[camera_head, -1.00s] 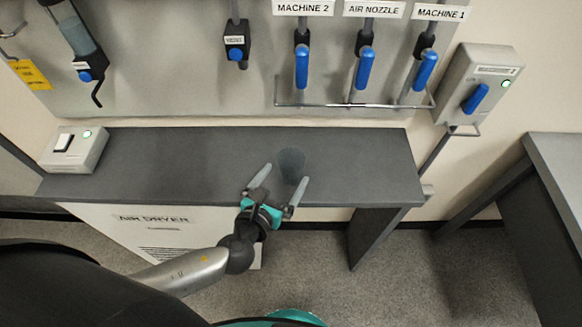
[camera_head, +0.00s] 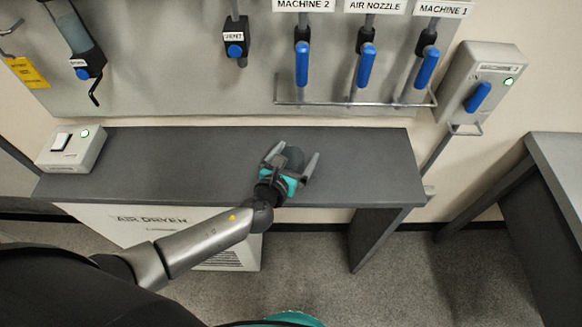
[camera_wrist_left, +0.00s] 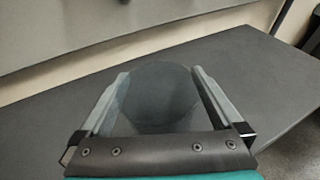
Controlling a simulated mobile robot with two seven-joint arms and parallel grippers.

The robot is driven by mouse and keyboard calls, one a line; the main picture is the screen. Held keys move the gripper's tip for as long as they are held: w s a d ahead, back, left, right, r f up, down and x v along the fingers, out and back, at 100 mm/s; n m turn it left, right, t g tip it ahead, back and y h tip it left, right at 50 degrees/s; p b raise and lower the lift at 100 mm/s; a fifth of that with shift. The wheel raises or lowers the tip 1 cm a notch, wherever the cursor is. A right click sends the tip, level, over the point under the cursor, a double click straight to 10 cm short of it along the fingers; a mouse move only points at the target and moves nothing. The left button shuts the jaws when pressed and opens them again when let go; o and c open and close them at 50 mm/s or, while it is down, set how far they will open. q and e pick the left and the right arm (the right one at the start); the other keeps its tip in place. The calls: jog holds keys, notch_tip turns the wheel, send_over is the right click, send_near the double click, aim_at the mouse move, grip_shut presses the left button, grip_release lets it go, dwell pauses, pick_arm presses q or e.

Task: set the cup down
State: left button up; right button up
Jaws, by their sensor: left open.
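The cup (camera_head: 296,156) is dark grey and slightly see-through, standing on the dark grey bench top (camera_head: 190,165). In the head view it is partly hidden by my left gripper (camera_head: 293,160). My left gripper is open, with one finger on each side of the cup. In the left wrist view the cup (camera_wrist_left: 160,92) fills the room between the two fingers (camera_wrist_left: 160,75). Whether either finger touches it I cannot tell. My right gripper is not in view.
A wall panel with blue-handled valves (camera_head: 365,66) and a metal rail (camera_head: 355,104) stands behind the bench. A switch box (camera_head: 72,150) sits at the bench's left end. The bench top is clear on both sides of the gripper.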

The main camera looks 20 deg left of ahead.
aim_at(296, 152)
pick_arm(q)
jog(key=c, duration=1.4)
jog(key=shift+o, duration=0.2)
notch_tip(296, 152, up, 10)
jog(key=p, duration=0.6)
jog(key=shift+r, duration=0.1)
